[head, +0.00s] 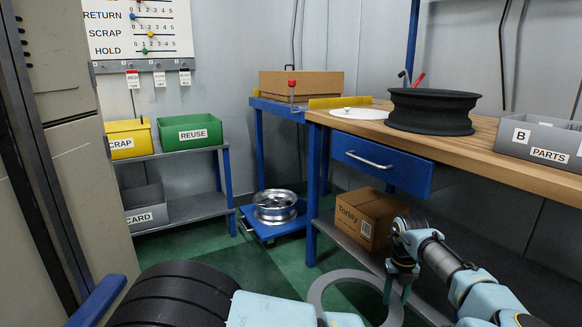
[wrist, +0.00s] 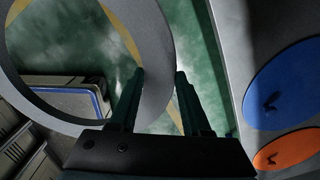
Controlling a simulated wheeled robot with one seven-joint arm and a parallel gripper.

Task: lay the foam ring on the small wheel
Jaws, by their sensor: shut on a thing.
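The foam ring (head: 350,275) is a flat grey ring at the bottom of the head view, held roughly level above the floor. My gripper (head: 396,284) is shut on its right side. In the wrist view the ring's band (wrist: 158,60) passes between the two fingers of my gripper (wrist: 161,74). A small silver spoked wheel (head: 275,207) lies flat on a blue dolly (head: 262,228) on the floor, to the left of and beyond the ring. The two are apart. A larger black wheel (head: 432,110) lies on the wooden bench.
The bench (head: 490,130) with a blue drawer (head: 382,165) runs along the right, with a cardboard box (head: 370,218) on its lower shelf. Shelves with a yellow bin (head: 128,139) and a green bin (head: 190,132) stand at left. Green floor (head: 250,265) is clear before the dolly.

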